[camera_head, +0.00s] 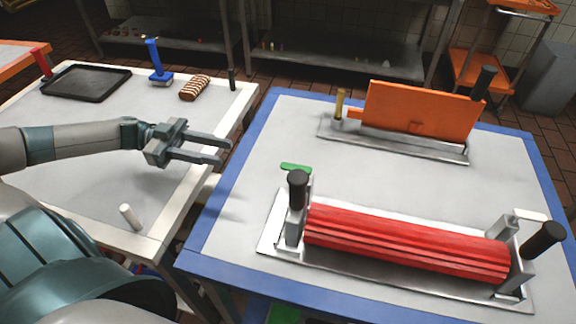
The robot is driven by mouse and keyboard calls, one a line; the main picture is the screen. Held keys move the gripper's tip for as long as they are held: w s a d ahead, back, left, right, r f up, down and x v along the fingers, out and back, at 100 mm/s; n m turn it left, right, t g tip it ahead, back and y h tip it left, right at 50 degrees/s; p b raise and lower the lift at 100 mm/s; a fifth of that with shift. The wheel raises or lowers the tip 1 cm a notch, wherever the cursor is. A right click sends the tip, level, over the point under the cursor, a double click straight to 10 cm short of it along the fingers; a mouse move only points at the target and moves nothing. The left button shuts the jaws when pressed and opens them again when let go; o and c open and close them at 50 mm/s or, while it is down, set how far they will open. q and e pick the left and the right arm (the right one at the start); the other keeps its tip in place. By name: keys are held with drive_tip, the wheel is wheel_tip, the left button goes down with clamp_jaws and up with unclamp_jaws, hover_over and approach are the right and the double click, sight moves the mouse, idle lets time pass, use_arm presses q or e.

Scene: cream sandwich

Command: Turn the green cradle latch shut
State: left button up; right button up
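The green cradle latch (296,168) is a small flat bar at the top of the left post of a metal cradle (268,240). A black knob (298,178) stands in front of it and hides part of the post. A red ribbed roller (405,243) lies across the cradle between its two end posts. My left gripper (224,152) is open and empty, left of the green latch and apart from it, over the right side of the white table. My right gripper is not in view.
The cradle stands on a blue-edged table (330,98). Behind it is an orange plate (418,112) on a metal base. A white latch (527,214) and a black handle (542,240) are at the cradle's right end. The left table holds a black tray (86,83), a blue-handled tool (155,62) and a striped pastry (194,88).

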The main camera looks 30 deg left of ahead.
sight(288, 166)
use_arm(q)
drive_tip(key=shift+d, duration=0.1)
drive_tip(key=p+x, duration=0.2)
drive_tip(key=x, duration=1.3)
drive_tip(key=shift+w+d+r+p, duration=0.1)
drive_tip(key=shift+d+p, duration=0.2)
drive_tip(key=shift+p, duration=0.1)
drive_tip(key=shift+x, duration=0.75)
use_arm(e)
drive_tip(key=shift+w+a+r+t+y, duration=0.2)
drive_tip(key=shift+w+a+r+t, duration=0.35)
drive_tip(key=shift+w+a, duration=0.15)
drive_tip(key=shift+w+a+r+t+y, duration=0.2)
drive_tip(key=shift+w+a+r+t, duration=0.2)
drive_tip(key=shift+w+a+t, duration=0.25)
use_arm(q)
clamp_jaws()
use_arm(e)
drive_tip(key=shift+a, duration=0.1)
